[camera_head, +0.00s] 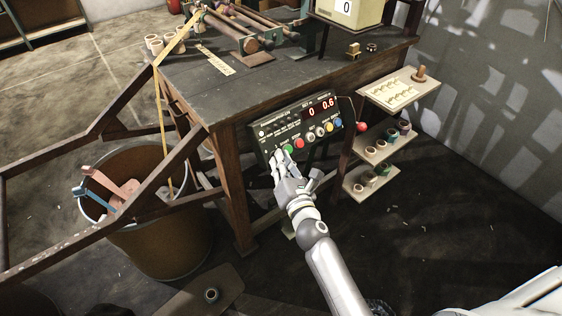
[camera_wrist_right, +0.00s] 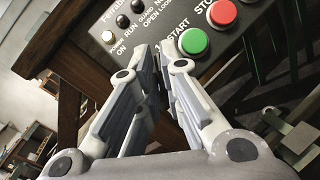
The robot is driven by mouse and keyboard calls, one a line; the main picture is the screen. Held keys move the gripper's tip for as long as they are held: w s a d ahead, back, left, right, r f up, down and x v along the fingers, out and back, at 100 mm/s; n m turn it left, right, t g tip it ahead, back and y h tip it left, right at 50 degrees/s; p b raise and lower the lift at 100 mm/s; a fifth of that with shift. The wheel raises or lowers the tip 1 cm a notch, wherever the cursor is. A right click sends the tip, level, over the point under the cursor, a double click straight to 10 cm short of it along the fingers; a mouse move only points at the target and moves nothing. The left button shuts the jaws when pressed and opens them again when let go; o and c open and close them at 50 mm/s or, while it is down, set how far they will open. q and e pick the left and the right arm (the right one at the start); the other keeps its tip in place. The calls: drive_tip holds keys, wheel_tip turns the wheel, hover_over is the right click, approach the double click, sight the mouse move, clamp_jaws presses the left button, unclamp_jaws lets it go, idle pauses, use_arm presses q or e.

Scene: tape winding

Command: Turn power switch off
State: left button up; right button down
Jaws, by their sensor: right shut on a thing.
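A dark control box (camera_head: 285,119) with two red number displays is mounted on the front of the workbench. My right gripper (camera_head: 280,157) is at the box's lower left end, left of the green START button (camera_head: 288,149). In the right wrist view, the fingertips (camera_wrist_right: 157,62) are closed together at the panel face, beside the green button (camera_wrist_right: 193,41) and below the ON lamp (camera_wrist_right: 107,36). The power switch is hidden behind the fingers, which are shut on it; its position cannot be read. My left gripper is out of view.
A red STOP button (camera_wrist_right: 222,13) is close to the right of START. A rusty bin (camera_head: 160,235) and wooden beams (camera_head: 90,240) stand left. Small shelves (camera_head: 400,92) with parts hang right of the box. The floor at lower right is mostly clear.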

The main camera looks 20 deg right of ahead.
drive_tip(key=shift+n, duration=0.3)
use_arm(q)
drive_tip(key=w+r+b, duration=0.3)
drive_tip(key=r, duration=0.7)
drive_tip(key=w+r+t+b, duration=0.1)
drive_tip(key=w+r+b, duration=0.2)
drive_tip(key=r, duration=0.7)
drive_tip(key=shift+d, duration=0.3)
use_arm(e)
drive_tip(key=shift+w+d+r+n+g+y, duration=0.15)
drive_tip(key=shift+n+g+y, duration=0.5)
drive_tip(key=shift+n+y, duration=1.9)
drive_tip(key=shift+d+f+n+g+y, duration=0.15)
drive_tip(key=shift+n+g+y, duration=0.75)
drive_tip(key=shift+n, duration=2.95)
drive_tip(key=shift+w+d+r+n+g+y, duration=0.15)
drive_tip(key=shift+n+g+y, duration=0.3)
drive_tip(key=shift+n+y, duration=2.2)
drive_tip(key=shift+n+h, duration=0.5)
drive_tip(key=shift+n, duration=0.05)
drive_tip(key=c, duration=1.6)
unclamp_jaws()
